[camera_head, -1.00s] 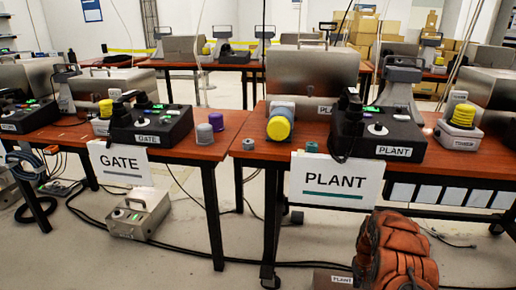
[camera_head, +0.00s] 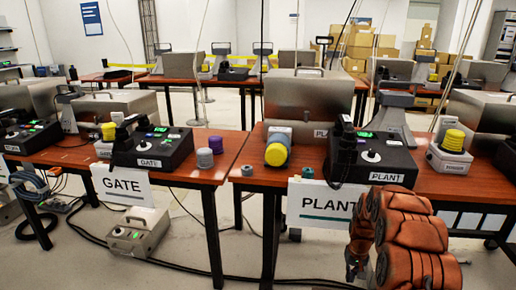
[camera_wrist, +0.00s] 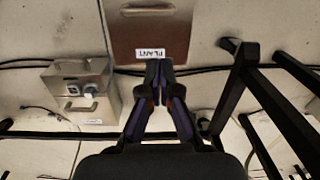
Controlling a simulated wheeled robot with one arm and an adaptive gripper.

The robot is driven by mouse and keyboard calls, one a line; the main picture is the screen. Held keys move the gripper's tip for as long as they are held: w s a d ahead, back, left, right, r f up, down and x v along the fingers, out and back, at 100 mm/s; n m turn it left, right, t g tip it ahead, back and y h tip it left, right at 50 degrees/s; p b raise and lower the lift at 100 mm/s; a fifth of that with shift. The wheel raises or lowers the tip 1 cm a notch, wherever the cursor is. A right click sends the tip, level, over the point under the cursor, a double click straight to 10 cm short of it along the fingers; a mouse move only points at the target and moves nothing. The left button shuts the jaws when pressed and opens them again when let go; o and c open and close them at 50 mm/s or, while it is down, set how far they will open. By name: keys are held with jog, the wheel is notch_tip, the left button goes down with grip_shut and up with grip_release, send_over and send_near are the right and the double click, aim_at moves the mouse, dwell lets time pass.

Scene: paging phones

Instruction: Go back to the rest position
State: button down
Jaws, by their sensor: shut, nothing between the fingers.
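My gripper (camera_wrist: 158,90) is shut and empty in the wrist view, pointing down above the floor. In the head view my orange arm shows at the lower right, in front of the PLANT table (camera_head: 262,185). The gripper end (camera_head: 356,262) hangs low beside the arm, small and partly hidden there. The PLANT sign (camera_head: 325,207) is partly covered by my arm.
The PLANT phone console (camera_head: 372,158) and a yellow-capped device (camera_head: 452,150) stand on the near right table. The GATE table (camera_head: 200,175) is at left. A grey metal box (camera_head: 138,232) sits on the floor with cables around it. A black table leg (camera_wrist: 235,90) is close right in the wrist view.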

jog(key=s+a+r+p, duration=0.4)
jog(key=s+r+p, duration=0.15)
jog(key=r, duration=0.75)
jog(key=s+a+r+n+p, duration=0.1)
jog(key=s+a+r+p, duration=0.25)
jog(key=s+r, duration=0.6)
jog(key=s+a+r+p, duration=0.3)
jog(key=s+r+p, duration=0.15)
jog(key=r, duration=1.05)
jog(key=s+a+r+p, duration=0.2)
jog(key=s+r+p, duration=0.3)
jog(key=s+r, duration=0.3)
jog(key=s+a+r+g+p, duration=0.1)
jog(key=s+r+p, duration=0.5)
jog(key=s, duration=1)
jog(key=shift+s+a+r+g+p, duration=0.25)
jog(key=shift+a+r, duration=0.2)
jog(key=shift+r, duration=0.75)
